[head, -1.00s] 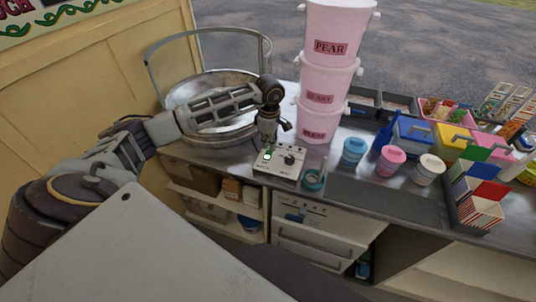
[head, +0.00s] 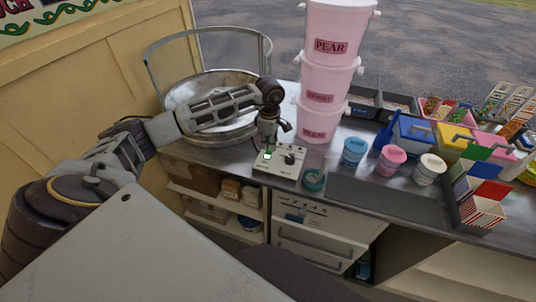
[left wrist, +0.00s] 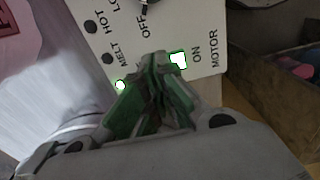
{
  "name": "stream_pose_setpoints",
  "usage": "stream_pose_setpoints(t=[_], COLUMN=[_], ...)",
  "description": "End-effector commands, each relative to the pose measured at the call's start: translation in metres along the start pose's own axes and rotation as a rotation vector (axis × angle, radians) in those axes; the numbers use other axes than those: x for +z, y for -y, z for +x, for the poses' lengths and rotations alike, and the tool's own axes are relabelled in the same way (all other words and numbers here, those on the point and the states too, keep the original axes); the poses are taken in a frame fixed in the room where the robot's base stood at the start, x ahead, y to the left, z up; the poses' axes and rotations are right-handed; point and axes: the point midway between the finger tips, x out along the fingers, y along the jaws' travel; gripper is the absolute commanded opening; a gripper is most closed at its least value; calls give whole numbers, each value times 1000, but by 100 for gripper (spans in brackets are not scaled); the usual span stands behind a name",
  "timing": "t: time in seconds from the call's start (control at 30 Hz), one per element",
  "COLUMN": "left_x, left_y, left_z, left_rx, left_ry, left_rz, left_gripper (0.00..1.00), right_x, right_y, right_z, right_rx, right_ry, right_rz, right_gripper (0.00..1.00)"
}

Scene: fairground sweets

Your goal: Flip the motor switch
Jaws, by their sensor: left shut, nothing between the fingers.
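The pale control box (head: 288,172) sits on the metal counter in front of the steel bowl. In the left wrist view its panel (left wrist: 205,22) carries the words MELT, HOT, OFF, ON and MOTOR. The motor switch (left wrist: 178,61) glows green beside the word ON. A small round lamp (left wrist: 120,86) is also lit. My left gripper (head: 267,145) points down just above the box, at its switch side. In the left wrist view its fingertips (left wrist: 159,60) are together and empty, right beside the switch; I cannot tell whether they touch it. My right gripper is out of view.
The steel bowl (head: 185,95) with a raised guard stands behind my left arm. Stacked pink tubs (head: 318,118) rise close behind the box. Small tubs (head: 391,160) stand farther right.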

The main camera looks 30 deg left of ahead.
Motion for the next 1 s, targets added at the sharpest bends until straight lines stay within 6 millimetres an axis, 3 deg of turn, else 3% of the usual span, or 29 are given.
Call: stream_pose_setpoints(t=[1.0], left_x=[0], left_y=[0], left_z=[10], left_rx=[0], left_ry=[0], left_rz=[0], left_gripper=[0], right_x=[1], right_y=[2], right_z=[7], right_rx=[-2], right_ry=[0], right_rz=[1], right_gripper=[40])
